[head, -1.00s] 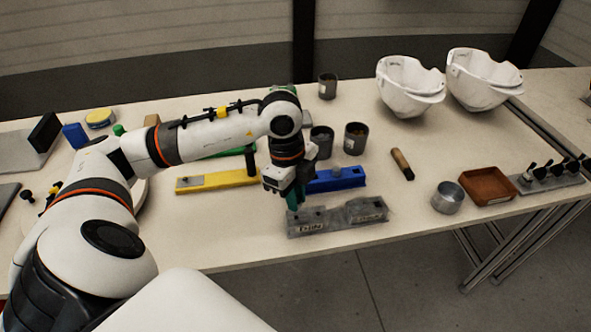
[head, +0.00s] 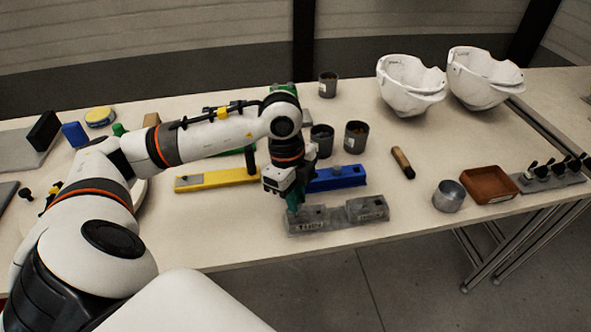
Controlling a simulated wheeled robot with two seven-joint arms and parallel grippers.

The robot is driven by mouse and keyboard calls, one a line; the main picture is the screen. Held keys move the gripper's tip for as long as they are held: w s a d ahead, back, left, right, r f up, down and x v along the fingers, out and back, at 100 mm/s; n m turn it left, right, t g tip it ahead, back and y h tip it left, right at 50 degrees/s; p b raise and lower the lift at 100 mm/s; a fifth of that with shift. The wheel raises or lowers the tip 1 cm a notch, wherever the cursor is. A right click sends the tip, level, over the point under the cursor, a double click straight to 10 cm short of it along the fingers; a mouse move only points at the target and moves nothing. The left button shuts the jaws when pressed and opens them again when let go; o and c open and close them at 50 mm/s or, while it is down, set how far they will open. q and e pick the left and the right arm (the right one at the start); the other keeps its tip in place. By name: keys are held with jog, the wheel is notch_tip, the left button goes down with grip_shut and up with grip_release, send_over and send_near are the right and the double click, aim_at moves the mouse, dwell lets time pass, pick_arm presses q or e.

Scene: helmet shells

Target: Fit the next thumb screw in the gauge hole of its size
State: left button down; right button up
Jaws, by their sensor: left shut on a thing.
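A grey gauge block (head: 345,219) with labels on its front face lies near the table's front edge. My left gripper (head: 293,207) points down at the left end of this block. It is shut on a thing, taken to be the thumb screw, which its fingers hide. I cannot tell whether the screw is in a hole or just above it. A small hole shows in the block's top, right of the fingers. My right gripper is not in view.
A yellow block (head: 213,181) and a blue block (head: 337,178) lie behind the gauge. Dark cups (head: 356,136), a metal cup (head: 448,197), a brown tray (head: 487,185), a grey rack (head: 552,183) with several black-topped pieces, and white helmet shells (head: 410,87) stand around.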

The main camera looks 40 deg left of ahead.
pick_arm(q)
jog(key=shift+f+b, duration=1.15)
jog(key=shift+f, duration=0.4)
dwell(0.5)
jog(key=c, duration=1.2)
grip_release()
jog(key=shift+r, duration=0.1)
notch_tip(320, 180, up, 12)
jog(key=a, duration=0.1)
jog(key=shift+a+p, duration=0.4)
jog(key=shift+p, duration=0.05)
jog(key=shift+f, duration=0.2)
